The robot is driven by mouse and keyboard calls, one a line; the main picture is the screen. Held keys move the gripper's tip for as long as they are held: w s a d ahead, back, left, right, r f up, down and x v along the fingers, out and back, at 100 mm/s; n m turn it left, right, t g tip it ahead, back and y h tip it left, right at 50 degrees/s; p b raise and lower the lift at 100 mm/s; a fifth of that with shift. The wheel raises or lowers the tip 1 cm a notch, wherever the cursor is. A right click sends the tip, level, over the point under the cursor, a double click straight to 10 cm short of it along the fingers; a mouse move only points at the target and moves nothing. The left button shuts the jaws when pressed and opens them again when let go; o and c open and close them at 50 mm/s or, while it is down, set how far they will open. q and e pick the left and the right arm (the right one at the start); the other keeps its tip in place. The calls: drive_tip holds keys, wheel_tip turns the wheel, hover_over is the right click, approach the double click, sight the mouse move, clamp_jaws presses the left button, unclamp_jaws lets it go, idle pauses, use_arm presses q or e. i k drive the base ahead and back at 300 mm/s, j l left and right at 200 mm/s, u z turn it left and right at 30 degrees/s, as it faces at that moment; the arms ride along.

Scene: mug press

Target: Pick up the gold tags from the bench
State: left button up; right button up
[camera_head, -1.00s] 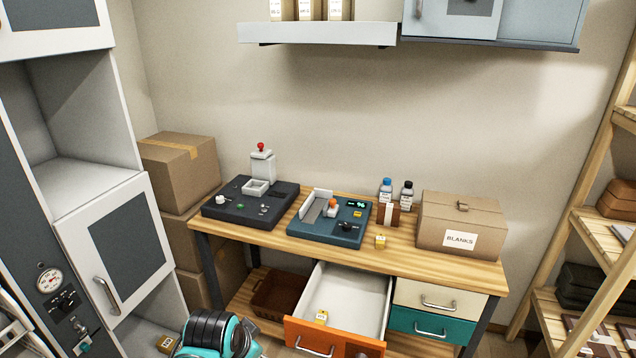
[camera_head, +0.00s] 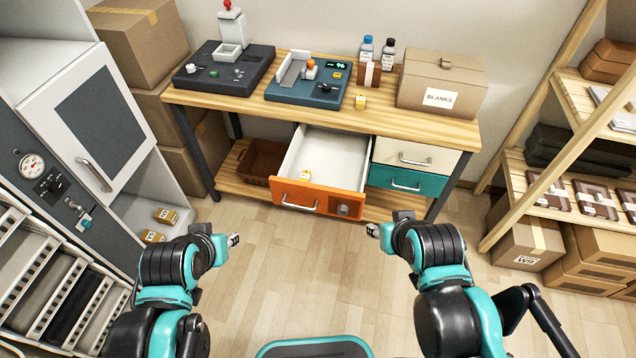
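A small gold block with a pale label (camera_head: 361,102) sits on the wooden bench (camera_head: 424,121), in front of the cardboard box. A similar gold piece (camera_head: 306,174) lies inside the open orange-fronted drawer (camera_head: 335,157) under the bench top. A small yellow patch (camera_head: 337,76) shows on the right-hand machine; I cannot tell whether it is a loose tag. My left gripper (camera_head: 233,239) and my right gripper (camera_head: 373,230) are in front of the bench, low and well apart from the gold pieces. Their fingers are too small to tell open from shut.
Two machines (camera_head: 222,72) (camera_head: 308,84), two bottles (camera_head: 386,56) and the BLANKS box (camera_head: 441,82) stand on the bench. The open drawer juts out toward me. A cabinet (camera_head: 85,120) stands left and a wooden shelf rack (camera_head: 540,95) right. The floor between is clear.

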sight(360, 98)
drive_tip(key=i+l+z, duration=0.35)
drive_tip(key=i+l, duration=1.25)
